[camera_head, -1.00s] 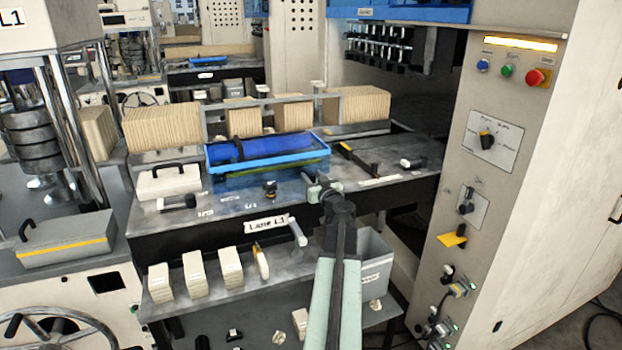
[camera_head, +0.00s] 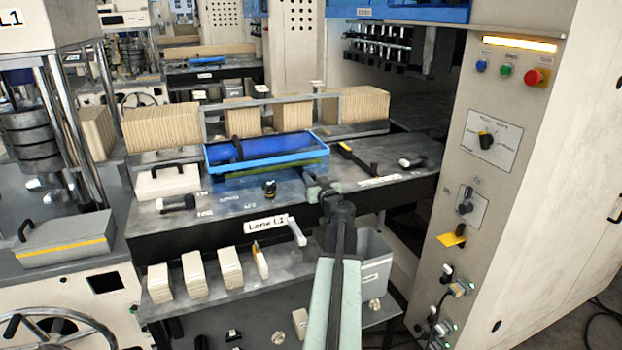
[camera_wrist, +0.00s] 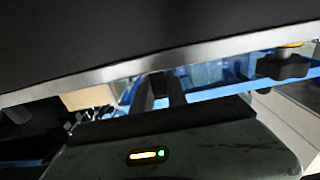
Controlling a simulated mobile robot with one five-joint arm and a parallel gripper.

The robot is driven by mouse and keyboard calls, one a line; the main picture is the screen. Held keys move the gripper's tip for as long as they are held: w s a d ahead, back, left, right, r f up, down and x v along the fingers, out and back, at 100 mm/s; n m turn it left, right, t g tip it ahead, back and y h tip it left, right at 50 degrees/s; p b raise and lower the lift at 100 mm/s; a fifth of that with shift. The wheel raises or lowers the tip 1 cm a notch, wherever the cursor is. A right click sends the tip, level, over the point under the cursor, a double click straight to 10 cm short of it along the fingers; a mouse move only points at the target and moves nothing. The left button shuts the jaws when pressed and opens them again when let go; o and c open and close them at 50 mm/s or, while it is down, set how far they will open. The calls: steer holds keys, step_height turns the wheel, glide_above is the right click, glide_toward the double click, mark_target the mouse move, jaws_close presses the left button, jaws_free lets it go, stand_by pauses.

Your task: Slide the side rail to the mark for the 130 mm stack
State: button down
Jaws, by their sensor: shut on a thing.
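My gripper (camera_head: 318,187) is at the front of the lane table (camera_head: 240,205), just right of the blue-edged tray. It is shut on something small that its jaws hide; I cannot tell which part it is. Its two dark fingers (camera_wrist: 158,92) also show in the wrist view, by the table's metal edge. A black bar with a yellow end (camera_head: 357,159) lies on the table to the right of the gripper; I cannot tell whether it is the side rail. Small white labels (camera_head: 379,181) lie along the table front, too small to read.
The blue-edged tray (camera_head: 268,163) lies left of the gripper. A black knob (camera_head: 270,189) stands on the table; a black and yellow knob (camera_wrist: 285,64) shows in the wrist view. A grey bin (camera_head: 374,270) is below. The control panel (camera_head: 492,140) stands close on the right.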

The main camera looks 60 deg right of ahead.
stand_by(0.8)
steer(key=shift+v, duration=1.25)
steer(key=shift+d+f, duration=0.1)
steer(key=c, duration=1.3)
jaws_free()
